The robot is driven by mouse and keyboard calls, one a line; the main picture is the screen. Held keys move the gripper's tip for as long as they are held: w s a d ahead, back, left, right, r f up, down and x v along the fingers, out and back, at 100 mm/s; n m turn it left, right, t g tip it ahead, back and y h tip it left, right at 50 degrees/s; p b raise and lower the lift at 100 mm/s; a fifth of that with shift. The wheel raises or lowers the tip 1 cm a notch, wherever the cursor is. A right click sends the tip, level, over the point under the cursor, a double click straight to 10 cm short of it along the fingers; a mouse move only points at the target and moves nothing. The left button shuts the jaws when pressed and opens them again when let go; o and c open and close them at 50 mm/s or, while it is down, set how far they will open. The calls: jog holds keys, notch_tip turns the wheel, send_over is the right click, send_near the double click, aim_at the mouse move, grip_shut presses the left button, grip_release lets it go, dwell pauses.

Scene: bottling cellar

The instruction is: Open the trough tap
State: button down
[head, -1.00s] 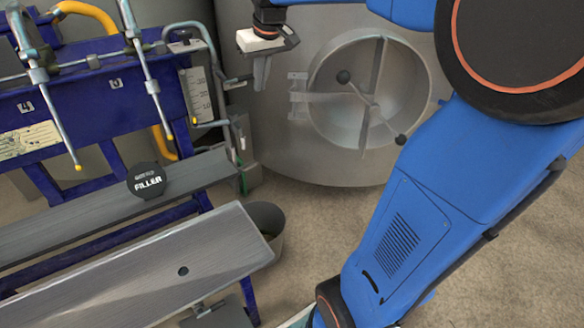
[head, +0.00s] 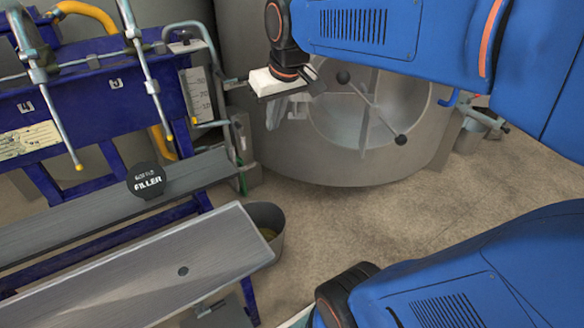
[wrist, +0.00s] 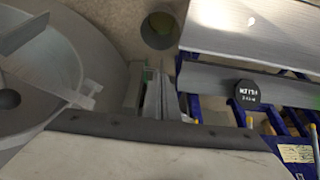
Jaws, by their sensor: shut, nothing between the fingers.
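The blue filler frame with its trough stands at the left in the head view. At its right end are a level gauge (head: 197,92), bent grey pipework (head: 212,120) and a small grey lever-like bar (head: 235,83). A green part (head: 243,182) shows lower down. I cannot tell for sure which of these is the trough tap, nor how it is set. My gripper (head: 272,124) hangs shut and empty, fingers down, to the right of this pipework and apart from it in the picture. In the wrist view the gripper body fills the bottom and hides part of the filler end.
A round steel tank door (head: 350,125) with a ball-ended crossbar stands behind my gripper. A grey bucket (head: 266,222) stands under the end of the sloping metal shelf (head: 150,270). A round black FILLER sign (head: 146,180) is on the filler. Floor is clear at right.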

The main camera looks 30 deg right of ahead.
jog(key=s+a+f, duration=0.2)
jog(key=s+f, duration=0.4)
jog(key=s, duration=0.5)
jog(key=shift+f, duration=0.4)
jog(key=shift+s+a+f, duration=0.15)
jog(key=shift+s+f, duration=1.55)
jog(key=shift+s, duration=0.2)
